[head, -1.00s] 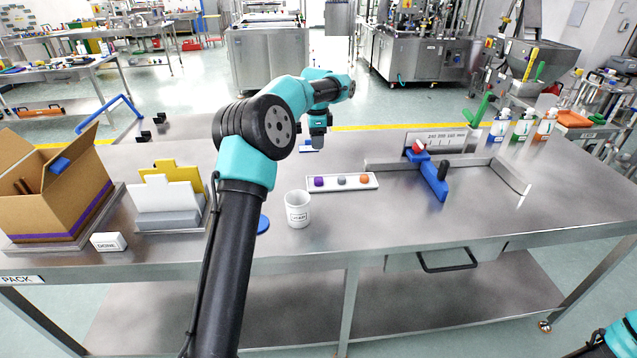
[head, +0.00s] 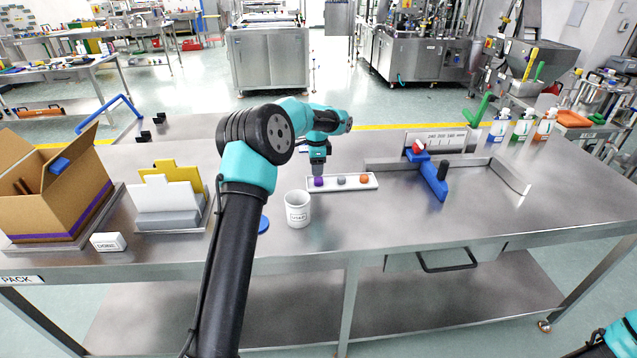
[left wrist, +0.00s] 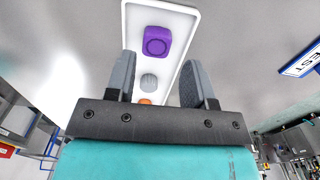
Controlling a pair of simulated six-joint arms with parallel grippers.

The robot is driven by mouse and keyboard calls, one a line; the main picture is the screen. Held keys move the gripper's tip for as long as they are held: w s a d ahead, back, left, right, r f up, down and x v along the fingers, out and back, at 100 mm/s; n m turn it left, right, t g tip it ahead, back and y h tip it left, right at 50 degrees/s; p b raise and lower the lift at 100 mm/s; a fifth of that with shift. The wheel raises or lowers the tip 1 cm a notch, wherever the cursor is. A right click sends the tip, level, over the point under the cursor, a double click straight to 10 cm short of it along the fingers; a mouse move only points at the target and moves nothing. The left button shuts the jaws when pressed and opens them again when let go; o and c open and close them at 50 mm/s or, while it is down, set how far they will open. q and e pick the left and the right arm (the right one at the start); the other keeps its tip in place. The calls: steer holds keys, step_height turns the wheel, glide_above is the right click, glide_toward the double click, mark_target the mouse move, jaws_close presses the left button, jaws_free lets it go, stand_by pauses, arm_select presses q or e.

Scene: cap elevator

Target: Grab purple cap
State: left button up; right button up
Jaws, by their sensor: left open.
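The purple cap (head: 319,182) sits at the left end of a white tray (head: 330,187) on the metal table. It also shows in the left wrist view (left wrist: 157,41), just beyond the fingertips. A grey cap (head: 341,181) and an orange cap (head: 364,179) sit to its right on the tray. My left gripper (head: 318,172) is over the purple cap, pointing down. In the left wrist view its fingers (left wrist: 160,75) are apart with nothing gripped. My right gripper is out of view.
A white cup (head: 298,211) stands in front of the tray's left end. A blue lever fixture (head: 432,178) and metal rails are to the right. A cardboard box (head: 50,195) and a card rack (head: 170,205) are at left. The table's right front is clear.

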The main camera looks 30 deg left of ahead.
mark_target(317, 179)
arm_select(q)
steer(key=shift+s+d+f, duration=0.15)
steer(key=shift+f, duration=2.5)
steer(key=c, duration=0.7)
steer(key=shift+r, duration=0.15)
step_height(317, 179, up, 10)
steer(key=shift+f, duration=0.1)
